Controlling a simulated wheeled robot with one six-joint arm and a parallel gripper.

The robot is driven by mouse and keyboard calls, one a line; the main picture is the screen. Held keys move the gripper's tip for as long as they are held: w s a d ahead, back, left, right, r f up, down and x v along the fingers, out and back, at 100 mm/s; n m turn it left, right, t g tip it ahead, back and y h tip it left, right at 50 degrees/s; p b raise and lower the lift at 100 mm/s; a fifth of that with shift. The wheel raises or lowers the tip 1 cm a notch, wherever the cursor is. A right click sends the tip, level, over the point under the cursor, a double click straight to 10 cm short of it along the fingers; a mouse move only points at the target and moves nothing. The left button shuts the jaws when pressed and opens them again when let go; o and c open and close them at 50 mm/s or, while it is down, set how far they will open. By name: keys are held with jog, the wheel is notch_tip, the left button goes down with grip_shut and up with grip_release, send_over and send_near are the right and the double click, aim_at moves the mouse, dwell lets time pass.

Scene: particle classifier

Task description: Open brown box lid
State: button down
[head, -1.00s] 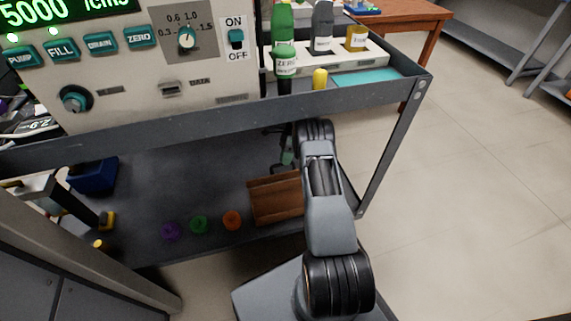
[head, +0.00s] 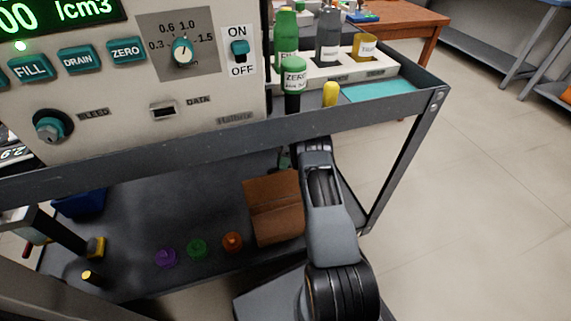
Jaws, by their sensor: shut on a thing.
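The brown box (head: 280,226) sits on the lower shelf of the cart, left of my arm. Its lid (head: 270,190) is tilted up at the back and shows as a lighter brown panel above the box. My arm covers the right side of the box. Only a small part of my gripper (head: 285,160) shows, at the lid's upper right edge under the upper shelf. It is shut on the lid, but its fingertips are mostly hidden by my arm.
Purple (head: 165,258), green (head: 197,249) and orange (head: 232,241) round pieces lie left of the box. The upper shelf edge (head: 180,145) runs close above my arm. A cart post (head: 402,160) stands at right. A blue bin (head: 80,203) is at far left.

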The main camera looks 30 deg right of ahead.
jog(key=shift+s+a+f, duration=0.1)
jog(key=shift+s+f, duration=0.15)
jog(key=shift+f, duration=0.35)
jog(key=c, duration=1.4)
grip_release()
jog(key=shift+f, duration=0.1)
jog(key=o, duration=0.3)
jog(key=shift+w+r, duration=0.1)
jog(key=shift+r, duration=0.1)
jog(key=shift+r, duration=0.1)
